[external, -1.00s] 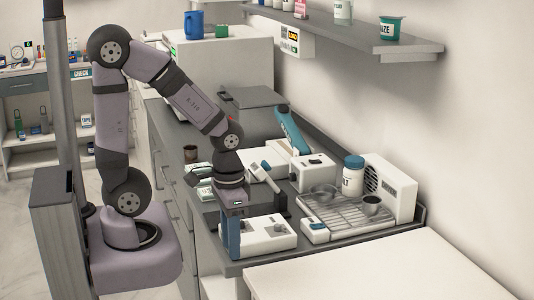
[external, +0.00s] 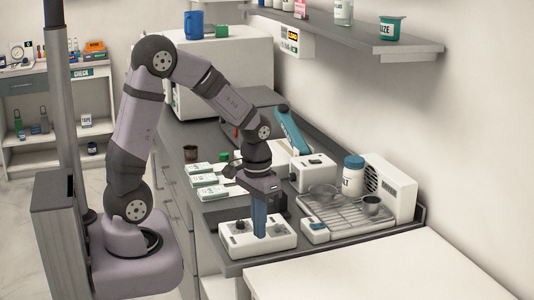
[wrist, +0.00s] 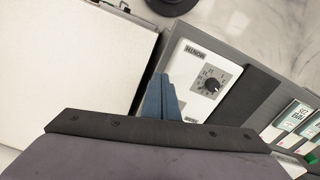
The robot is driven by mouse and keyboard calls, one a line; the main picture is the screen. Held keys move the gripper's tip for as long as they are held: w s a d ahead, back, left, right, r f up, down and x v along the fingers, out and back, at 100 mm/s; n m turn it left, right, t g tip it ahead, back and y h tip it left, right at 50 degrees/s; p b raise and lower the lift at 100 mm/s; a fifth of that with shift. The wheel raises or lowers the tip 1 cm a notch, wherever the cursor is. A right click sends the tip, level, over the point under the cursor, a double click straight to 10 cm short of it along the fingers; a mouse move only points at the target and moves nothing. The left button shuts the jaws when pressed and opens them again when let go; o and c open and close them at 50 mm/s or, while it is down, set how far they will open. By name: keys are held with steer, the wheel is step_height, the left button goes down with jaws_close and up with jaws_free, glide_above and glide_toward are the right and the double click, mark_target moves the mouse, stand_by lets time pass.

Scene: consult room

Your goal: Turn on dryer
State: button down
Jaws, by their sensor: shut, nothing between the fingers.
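The dryer appears to be the white box with a round grille (external: 388,192) at the right, behind a wire rack (external: 345,215). A small white box with a blue patch (external: 314,231) sits at the rack's front left corner. My gripper (external: 259,232) points down, shut and empty, over a white control box (external: 282,240). I cannot tell whether its tips touch that box. In the wrist view my blue fingers (wrist: 162,85) lie together beside the same box's black dial (wrist: 211,86). The fingers hide part of the box.
A device with a blue arm (external: 292,130) is behind. Labelled packets (external: 208,180) lie left. A shelf (external: 400,46) overhangs the back. The white tabletop (external: 380,268) in front is clear.

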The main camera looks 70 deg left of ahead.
steer(key=w+a+r+m+t, duration=0.2)
steer(key=w+a+r+m, duration=0.1)
steer(key=w+r, duration=0.8)
steer(key=w+a, duration=0.1)
steer(key=w, duration=0.2)
steer(key=shift+r, duration=0.4)
steer(key=shift+t, duration=0.3)
steer(key=p, duration=0.4)
glide_above(313, 225)
steer(key=f, duration=1.2)
steer(key=shift+s+d+f, duration=0.1)
steer(key=shift+s, duration=0.25)
steer(key=shift+f+p, duration=0.35)
steer(key=shift+f, duration=0.4)
steer(key=shift+s, duration=0.1)
steer(key=shift+f, duration=0.1)
